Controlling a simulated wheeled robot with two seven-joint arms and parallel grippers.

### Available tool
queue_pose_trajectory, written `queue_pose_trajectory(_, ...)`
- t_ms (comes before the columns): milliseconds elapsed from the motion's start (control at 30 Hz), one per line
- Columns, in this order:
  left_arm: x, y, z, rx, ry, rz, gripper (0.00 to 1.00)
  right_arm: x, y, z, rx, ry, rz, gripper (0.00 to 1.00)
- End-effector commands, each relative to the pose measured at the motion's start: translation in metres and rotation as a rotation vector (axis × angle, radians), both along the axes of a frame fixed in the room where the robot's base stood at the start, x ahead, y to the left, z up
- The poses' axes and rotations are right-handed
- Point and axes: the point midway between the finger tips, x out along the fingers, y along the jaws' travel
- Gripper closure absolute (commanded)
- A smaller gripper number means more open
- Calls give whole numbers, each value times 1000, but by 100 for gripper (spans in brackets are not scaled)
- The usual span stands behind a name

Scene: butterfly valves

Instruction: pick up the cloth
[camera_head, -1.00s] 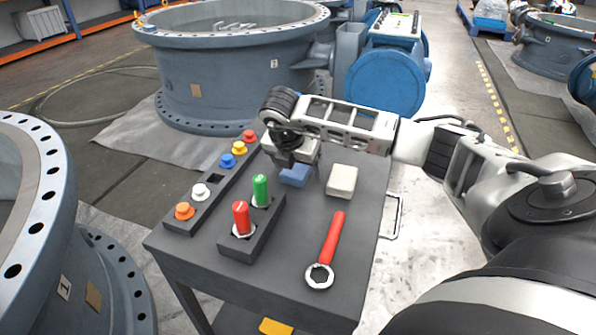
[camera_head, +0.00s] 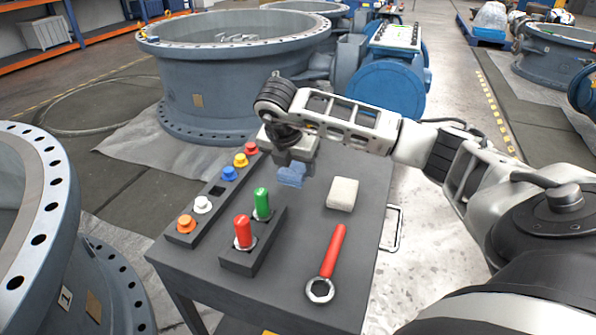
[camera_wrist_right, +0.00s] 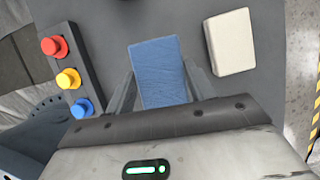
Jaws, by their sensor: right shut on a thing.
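The blue folded cloth (camera_head: 291,175) is over the back part of the grey cart top in the head view. It also shows in the right wrist view (camera_wrist_right: 160,72), between the two fingers. My right gripper (camera_head: 293,166) points down and is shut on the cloth. In the right wrist view the fingers (camera_wrist_right: 160,92) press on both sides of it. A cream block-like item (camera_head: 342,194), perhaps a second cloth or sponge, lies to the right of the blue cloth. My left gripper does not show.
The cart top (camera_head: 195,250) holds a row of coloured knobs (camera_head: 203,204), a block with red (camera_head: 243,232) and green handles (camera_head: 262,204), and a red-handled ring wrench (camera_head: 333,252). Large grey valve bodies (camera_head: 225,85) stand behind and at left.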

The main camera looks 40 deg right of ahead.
Motion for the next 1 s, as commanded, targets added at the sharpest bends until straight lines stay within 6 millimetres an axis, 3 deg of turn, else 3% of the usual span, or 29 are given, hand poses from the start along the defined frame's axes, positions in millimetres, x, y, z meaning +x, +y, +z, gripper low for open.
queue_pose_trajectory(167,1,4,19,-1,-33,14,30,-12,35,47,2,-6,6,68)
queue_pose_trajectory(367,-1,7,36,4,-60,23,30,-30,79,68,0,-3,7,68)
queue_pose_trajectory(400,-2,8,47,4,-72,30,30,-32,85,74,-2,-3,5,68)
queue_pose_trajectory(600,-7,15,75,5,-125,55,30,-41,109,82,0,-3,2,68)
queue_pose_trajectory(1000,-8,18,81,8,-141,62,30,-45,117,82,0,0,-1,68)
